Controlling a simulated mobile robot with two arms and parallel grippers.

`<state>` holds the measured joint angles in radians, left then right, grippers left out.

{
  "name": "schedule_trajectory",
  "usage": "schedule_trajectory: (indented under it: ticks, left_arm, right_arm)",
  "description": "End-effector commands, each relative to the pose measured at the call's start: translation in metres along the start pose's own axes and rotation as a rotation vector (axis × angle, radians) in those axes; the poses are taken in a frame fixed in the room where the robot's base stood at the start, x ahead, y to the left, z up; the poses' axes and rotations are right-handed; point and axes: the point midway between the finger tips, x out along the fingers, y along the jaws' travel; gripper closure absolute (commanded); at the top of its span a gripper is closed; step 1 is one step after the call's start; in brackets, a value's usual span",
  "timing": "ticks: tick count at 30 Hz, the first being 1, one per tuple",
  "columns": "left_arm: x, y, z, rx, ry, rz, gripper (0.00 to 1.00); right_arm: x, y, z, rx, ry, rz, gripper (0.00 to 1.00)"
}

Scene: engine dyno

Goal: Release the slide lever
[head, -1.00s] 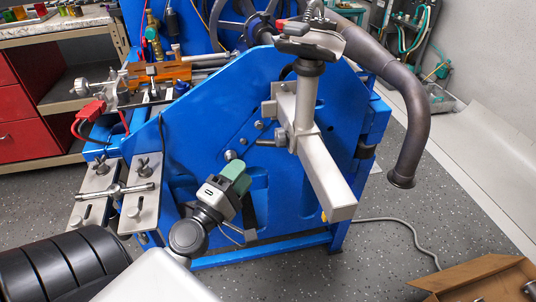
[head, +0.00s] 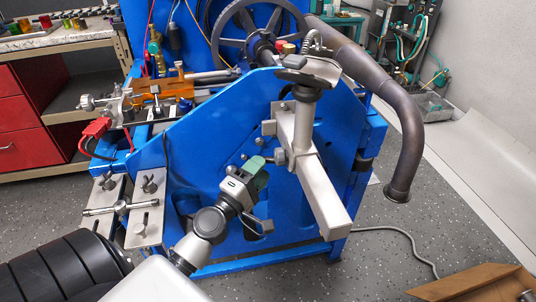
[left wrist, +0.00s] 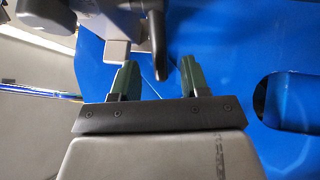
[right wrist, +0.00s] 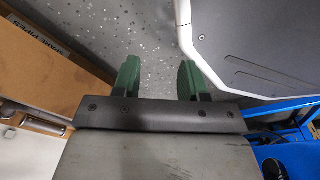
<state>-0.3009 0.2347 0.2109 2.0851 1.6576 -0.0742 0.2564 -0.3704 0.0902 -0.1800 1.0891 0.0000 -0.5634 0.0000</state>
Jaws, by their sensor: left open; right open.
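The silvery slide bracket (head: 303,140) stands on the face of the blue engine stand (head: 205,150). A small grey lever (head: 281,157) sticks out from its left side. My left gripper (head: 260,166) is just left of and below the lever, with green fingers. In the left wrist view the left gripper (left wrist: 157,82) is open and empty. A dark grey lever (left wrist: 158,45) hangs ahead of its fingers, near the gap; I cannot tell whether it touches them. My right gripper (right wrist: 158,80) is open and empty above the floor; it is out of the head view.
A thick dark pipe (head: 408,130) hangs at the right of the stand. A clamp with a T-handle (head: 120,208) sits at the stand's left. A cardboard box (head: 480,283) lies on the floor at lower right. A slot (left wrist: 290,100) opens in the blue plate.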

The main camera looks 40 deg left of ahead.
Motion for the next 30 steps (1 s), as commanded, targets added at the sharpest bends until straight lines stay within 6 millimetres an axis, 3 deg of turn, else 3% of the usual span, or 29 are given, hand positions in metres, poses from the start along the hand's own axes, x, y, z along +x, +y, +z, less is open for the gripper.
schedule_trajectory:
  ticks: [9,23,30]
  left_arm:
    - [0.032,0.002,0.000,0.000,-0.001,0.001,0.55]
    - [0.040,0.000,0.000,0.001,0.000,0.000,0.55]
    - [0.039,0.000,0.000,0.001,0.000,-0.001,0.91]
  right_arm:
    - [0.012,-0.001,0.043,-0.006,-0.026,-0.002,0.57]
    - [0.015,-0.001,0.054,-0.007,-0.030,-0.002,0.57]
    - [0.015,-0.001,0.054,-0.007,-0.030,-0.002,0.57]
